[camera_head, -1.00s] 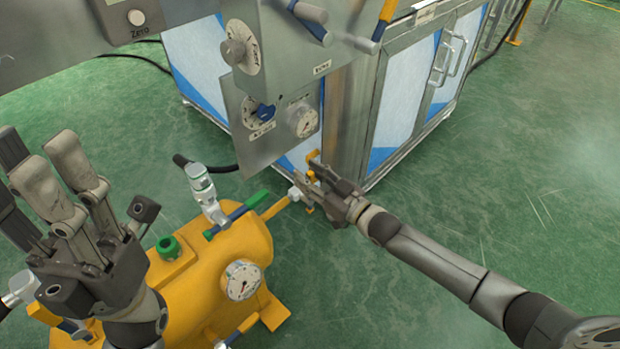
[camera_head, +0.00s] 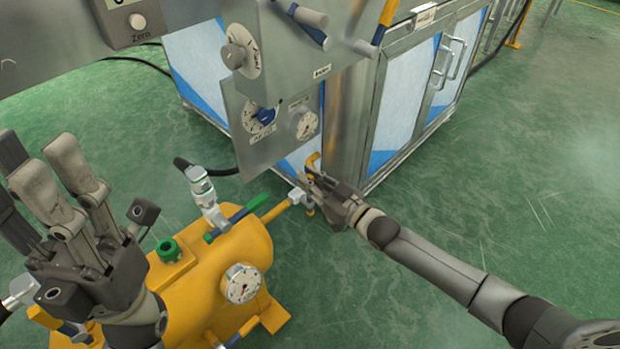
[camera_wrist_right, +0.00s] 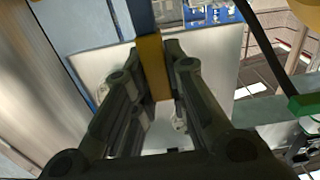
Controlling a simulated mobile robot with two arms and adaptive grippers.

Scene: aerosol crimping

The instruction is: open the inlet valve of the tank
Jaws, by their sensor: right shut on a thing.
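My right gripper (camera_head: 318,188) is beside this fitting, shut on a yellow-and-blue handle. In the right wrist view the handle (camera_wrist_right: 152,65) stands between the two fingers. Which valve it belongs to is partly hidden by the fingers. My left gripper (camera_head: 65,185) has its fingers spread and empty, left of the tank.
A steel cabinet (camera_head: 345,110) with blue-and-white panels stands behind my right gripper. A control panel (camera_head: 285,125) with knobs and a gauge hangs above the tank. Green floor is clear at right.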

